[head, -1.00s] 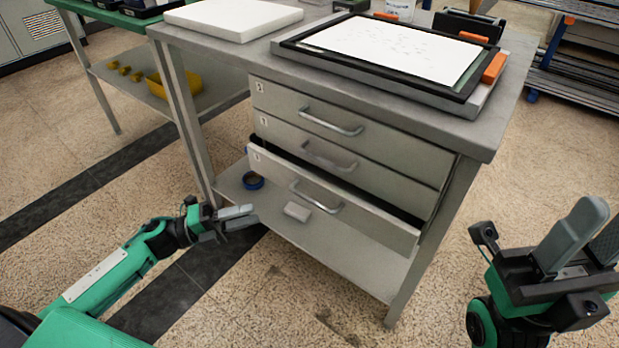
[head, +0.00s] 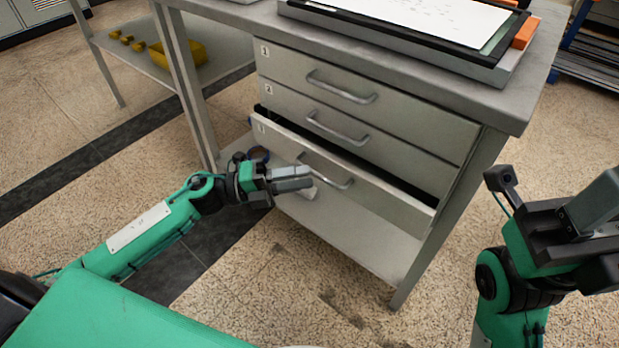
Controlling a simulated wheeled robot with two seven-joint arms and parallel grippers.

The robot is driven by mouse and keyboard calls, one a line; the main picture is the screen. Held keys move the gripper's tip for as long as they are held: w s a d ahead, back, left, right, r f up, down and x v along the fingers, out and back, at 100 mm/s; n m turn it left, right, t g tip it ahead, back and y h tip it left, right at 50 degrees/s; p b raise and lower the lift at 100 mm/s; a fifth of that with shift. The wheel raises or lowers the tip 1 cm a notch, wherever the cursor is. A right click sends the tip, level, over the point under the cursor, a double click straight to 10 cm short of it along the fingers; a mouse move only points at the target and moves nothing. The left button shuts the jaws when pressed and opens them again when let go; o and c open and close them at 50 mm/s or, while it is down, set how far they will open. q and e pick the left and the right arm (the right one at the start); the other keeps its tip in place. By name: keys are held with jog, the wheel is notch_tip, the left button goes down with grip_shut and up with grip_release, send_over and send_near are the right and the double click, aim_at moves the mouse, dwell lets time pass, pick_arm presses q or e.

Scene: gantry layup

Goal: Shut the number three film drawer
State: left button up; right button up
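The number three film drawer (head: 388,203) is the lowest of three grey drawers under the bench. It stands partly pulled out, with a dark gap above its front, and is slightly tilted in the picture by the view angle. Its metal handle (head: 338,183) is on the front.
The number one drawer (head: 405,112) and number two drawer (head: 395,150) are shut. A framed white board (head: 420,15) lies on the bench. The floor in front is clear.

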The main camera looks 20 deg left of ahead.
pick_arm(q)
jog(key=shift+x, duration=1.25)
grip_shut()
